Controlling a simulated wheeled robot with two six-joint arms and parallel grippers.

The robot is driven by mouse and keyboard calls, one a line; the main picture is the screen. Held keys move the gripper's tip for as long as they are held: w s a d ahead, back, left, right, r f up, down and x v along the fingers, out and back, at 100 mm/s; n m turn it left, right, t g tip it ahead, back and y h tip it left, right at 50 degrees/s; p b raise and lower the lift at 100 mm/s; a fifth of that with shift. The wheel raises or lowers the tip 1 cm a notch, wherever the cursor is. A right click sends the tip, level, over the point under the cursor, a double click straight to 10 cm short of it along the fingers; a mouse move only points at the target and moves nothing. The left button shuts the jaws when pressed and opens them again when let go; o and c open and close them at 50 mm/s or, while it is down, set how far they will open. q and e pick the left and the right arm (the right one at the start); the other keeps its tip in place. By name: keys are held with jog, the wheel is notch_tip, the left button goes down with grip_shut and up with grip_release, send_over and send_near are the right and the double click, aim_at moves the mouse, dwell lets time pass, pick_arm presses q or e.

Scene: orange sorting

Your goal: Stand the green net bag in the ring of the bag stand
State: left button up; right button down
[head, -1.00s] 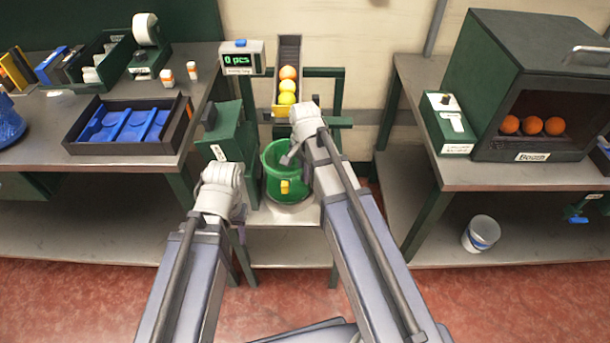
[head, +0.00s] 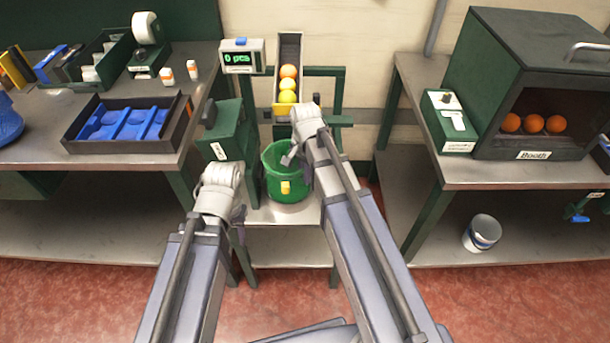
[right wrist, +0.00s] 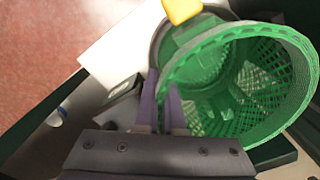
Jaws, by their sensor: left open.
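The green net bag (head: 287,180) stands over the small central table in the head view, with a yellow tag on its front. In the right wrist view the bag (right wrist: 240,85) has its open mouth towards the camera, and a grey ring (right wrist: 157,42) shows beside its lower part. Whether the bag is fully inside that ring I cannot tell. My right gripper (right wrist: 162,98) has its fingers close together on the bag's rim; in the head view it is at the bag's upper right. My left gripper (head: 240,216) is open and empty, left of the bag and apart from it.
A chute (head: 289,50) with orange and yellow balls stands behind the bag. A green box (head: 228,130) and a counter display (head: 241,56) are to its left. Benches flank it: a blue-lined tray (head: 120,125) left, a dark booth (head: 535,85) with oranges right.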

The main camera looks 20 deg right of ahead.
jog(key=c, duration=0.9)
grip_release()
jog(key=shift+c, duration=0.2)
notch_tip(320, 180, up, 9)
jog(key=p, duration=0.9)
jog(key=s+a+r+n+h+p, duration=0.1)
jog(key=s+a+r+n+p, duration=0.3)
jog(key=s+a+n, duration=0.7)
jog(key=s+n, duration=0.3)
jog(key=shift+s+n, duration=0.2)
jog(key=shift+n, duration=0.2)
